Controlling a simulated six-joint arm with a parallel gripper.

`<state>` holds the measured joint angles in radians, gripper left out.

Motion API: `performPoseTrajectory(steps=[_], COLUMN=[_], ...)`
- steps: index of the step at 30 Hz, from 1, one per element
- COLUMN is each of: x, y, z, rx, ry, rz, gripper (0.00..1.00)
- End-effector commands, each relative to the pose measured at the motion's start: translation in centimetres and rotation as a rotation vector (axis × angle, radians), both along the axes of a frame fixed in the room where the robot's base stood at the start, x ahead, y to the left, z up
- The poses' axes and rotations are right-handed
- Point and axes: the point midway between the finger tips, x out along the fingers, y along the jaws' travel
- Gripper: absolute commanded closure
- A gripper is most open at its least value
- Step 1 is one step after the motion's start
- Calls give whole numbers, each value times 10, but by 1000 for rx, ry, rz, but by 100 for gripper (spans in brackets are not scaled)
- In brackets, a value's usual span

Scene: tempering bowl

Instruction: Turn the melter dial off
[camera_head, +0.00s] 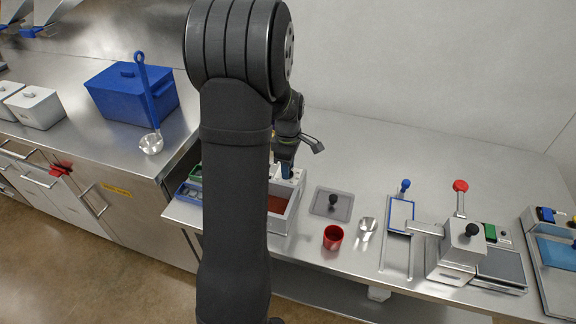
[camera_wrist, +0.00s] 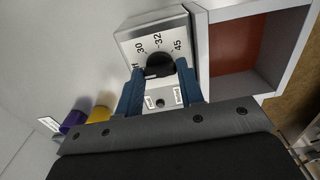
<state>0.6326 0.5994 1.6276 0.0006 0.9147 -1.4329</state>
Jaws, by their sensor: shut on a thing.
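The melter (camera_head: 291,217) is a grey box with a reddish-brown well, partly hidden behind my arm in the head view. Its control box (camera_wrist: 127,35) carries a black dial (camera_wrist: 159,62) with the marks 30, 32 and 45 around it; a mark at the left is partly covered by a finger. My gripper (camera_wrist: 161,72) has its two blue fingers on either side of the dial and is shut on it. A small white line shows at the dial's lower left. In the head view my gripper (camera_head: 287,170) is at the melter's back edge, and the dial is hidden.
Right of the melter are a grey lid (camera_head: 322,207) with a black knob, a red cup (camera_head: 333,237) and a metal scoop (camera_head: 367,226). Purple (camera_wrist: 72,122) and yellow (camera_wrist: 98,114) items lie beside my gripper.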

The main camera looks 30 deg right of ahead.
Motion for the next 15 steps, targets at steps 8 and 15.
performPoseTrajectory(steps=[8,15], x=[1,1], y=[0,0], z=[1,1], rx=[-3,-1], ry=[-3,-1], rz=[2,1], gripper=[88,44])
